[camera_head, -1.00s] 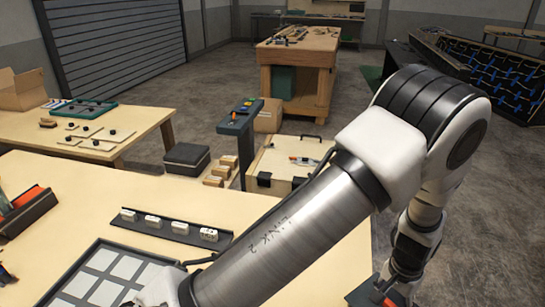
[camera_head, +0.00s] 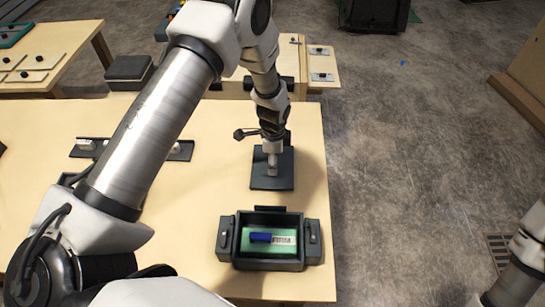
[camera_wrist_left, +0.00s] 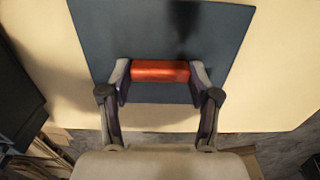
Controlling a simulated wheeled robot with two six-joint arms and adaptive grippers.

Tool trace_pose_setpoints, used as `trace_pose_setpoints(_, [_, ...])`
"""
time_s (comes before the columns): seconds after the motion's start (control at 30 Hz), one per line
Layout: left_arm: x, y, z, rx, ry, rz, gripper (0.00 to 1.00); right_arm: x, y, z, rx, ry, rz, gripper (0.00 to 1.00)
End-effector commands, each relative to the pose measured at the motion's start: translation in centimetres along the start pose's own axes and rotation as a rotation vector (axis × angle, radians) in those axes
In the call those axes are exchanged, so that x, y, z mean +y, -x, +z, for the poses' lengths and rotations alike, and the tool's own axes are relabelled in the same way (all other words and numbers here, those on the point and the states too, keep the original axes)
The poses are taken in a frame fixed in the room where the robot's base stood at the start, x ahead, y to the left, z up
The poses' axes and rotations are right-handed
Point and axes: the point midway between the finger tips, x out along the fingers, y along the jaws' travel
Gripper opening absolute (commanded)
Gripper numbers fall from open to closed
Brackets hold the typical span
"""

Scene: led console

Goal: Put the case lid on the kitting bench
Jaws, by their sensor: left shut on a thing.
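The case lid (camera_head: 260,182) is a flat dark slate plate with a red bar handle (camera_wrist_left: 160,71), which shows in the left wrist view. My left gripper (camera_head: 272,165) is shut on the handle from above. In the head view the lid appears over the right part of the pale bench (camera_head: 215,190); I cannot tell whether it touches the top. The open dark case (camera_head: 269,265) stands on the bench nearer to me, apart from the lid. It holds a green board (camera_head: 286,248) with a blue part (camera_head: 261,237). My right gripper is out of view.
A dark rail (camera_head: 180,151) with small white parts lies left of the lid. A pale low surface (camera_head: 320,70) stands beyond the bench's far edge. The bench's right edge is close to the lid and case, with bare floor (camera_head: 410,180) beyond.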

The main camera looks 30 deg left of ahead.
Motion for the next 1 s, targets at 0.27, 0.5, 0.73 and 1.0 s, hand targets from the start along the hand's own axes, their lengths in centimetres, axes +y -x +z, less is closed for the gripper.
trace_pose_setpoints(0.27, [-0.1,-0.7,-0.1,0.001,0.001,-0.002,0.26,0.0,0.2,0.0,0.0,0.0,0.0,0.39])
trace_pose_setpoints(0.5, [0.0,-0.9,0.0,0.001,0.001,-0.002,0.87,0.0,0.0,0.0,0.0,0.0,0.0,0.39])
trace_pose_setpoints(0.73, [0.0,-0.9,0.0,0.001,0.002,-0.002,0.87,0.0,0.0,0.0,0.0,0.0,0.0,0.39])
trace_pose_setpoints(1.0, [-0.1,1.6,-0.1,0.003,0.002,-0.006,0.87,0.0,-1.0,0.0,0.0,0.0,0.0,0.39])
